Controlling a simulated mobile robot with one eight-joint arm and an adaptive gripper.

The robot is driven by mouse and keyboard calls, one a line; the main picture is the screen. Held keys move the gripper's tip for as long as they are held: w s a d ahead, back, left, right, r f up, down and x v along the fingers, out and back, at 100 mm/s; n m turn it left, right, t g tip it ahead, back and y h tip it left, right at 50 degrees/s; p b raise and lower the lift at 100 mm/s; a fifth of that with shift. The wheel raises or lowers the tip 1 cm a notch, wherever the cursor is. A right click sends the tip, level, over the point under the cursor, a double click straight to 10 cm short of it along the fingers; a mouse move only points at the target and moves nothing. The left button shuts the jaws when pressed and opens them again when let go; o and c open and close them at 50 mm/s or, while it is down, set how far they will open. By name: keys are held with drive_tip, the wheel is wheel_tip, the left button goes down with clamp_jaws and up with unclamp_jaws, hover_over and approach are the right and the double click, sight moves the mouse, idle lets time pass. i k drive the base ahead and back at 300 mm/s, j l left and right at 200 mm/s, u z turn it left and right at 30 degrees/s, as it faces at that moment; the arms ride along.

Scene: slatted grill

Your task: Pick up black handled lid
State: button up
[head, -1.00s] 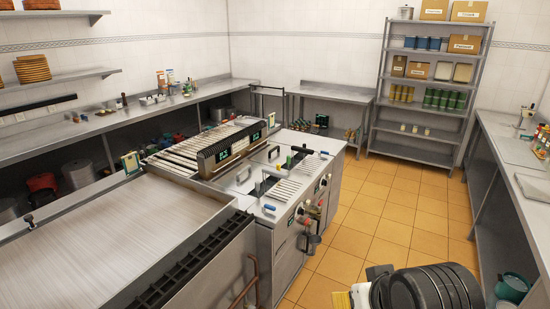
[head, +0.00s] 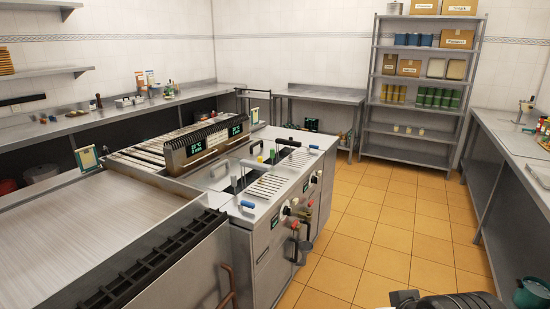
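The steel cooking unit (head: 262,230) stands in the middle of the head view, with flat metal panels on its top. Another black handle (head: 257,146) stands farther back, and a longer dark handle (head: 288,142) lies at the back right. I cannot tell which of these belongs to the lid in the task. My gripper's fingers are not in view. Only a dark part of my arm shows at the bottom right, well away from the unit.
A flat griddle (head: 90,230) fills the left foreground, and a slatted grill (head: 155,158) lies behind it. Blue handles (head: 247,204) and red-topped controls (head: 295,225) are on the unit. The tiled floor (head: 385,230) is clear between the unit and the right counter (head: 510,150).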

sight(252, 150)
drive_tip(key=i+l+z, duration=0.4)
drive_tip(key=i, duration=0.65)
drive_tip(key=i+j+z, duration=0.2)
drive_tip(key=i+z, duration=0.2)
drive_tip(key=i, duration=0.7)
drive_tip(key=i+u, duration=0.2)
drive_tip(key=i, duration=0.25)
drive_tip(key=i+l+u, duration=0.1)
drive_tip(key=i+u, duration=0.15)
drive_tip(key=i, duration=0.2)
drive_tip(key=i+l+u, duration=0.2)
drive_tip(key=i, duration=0.25)
drive_tip(key=i+l+u, duration=0.2)
drive_tip(key=i, duration=0.25)
drive_tip(key=i+u, duration=0.3)
drive_tip(key=u, duration=0.15)
drive_tip(key=i+l+u, duration=0.15)
drive_tip(key=i+u, duration=0.15)
drive_tip(key=u, duration=0.15)
